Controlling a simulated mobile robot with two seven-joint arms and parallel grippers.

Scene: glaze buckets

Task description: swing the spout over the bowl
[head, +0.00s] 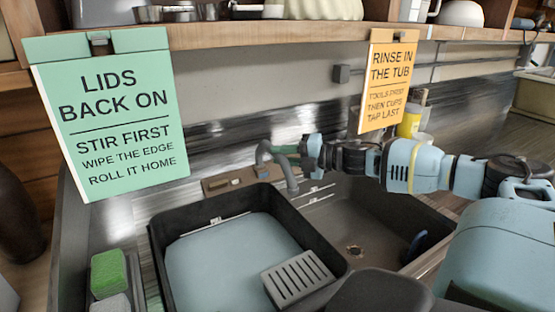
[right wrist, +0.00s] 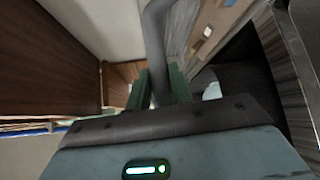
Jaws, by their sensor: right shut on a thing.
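The grey curved spout (head: 285,173) rises behind the sink, from a brown tap plate (head: 221,184) with a light lever or knob on it. Its tip points down near the back edge, around the divide between the black tub and the bare right bowl (head: 385,215). My right gripper (head: 289,151) reaches in from the right and is shut on the spout near its arch. In the right wrist view the spout (right wrist: 155,35) passes between the green fingers (right wrist: 160,88). My left gripper is not in view.
A black tub (head: 328,262) with pale blue content and a slotted grey rack (head: 293,277) fills the left side. A green sponge (head: 108,273) lies left. A green sign (head: 112,120) and an orange sign (head: 388,85) hang from the shelf (head: 235,35). A blue item (head: 415,246) sits in the right bowl.

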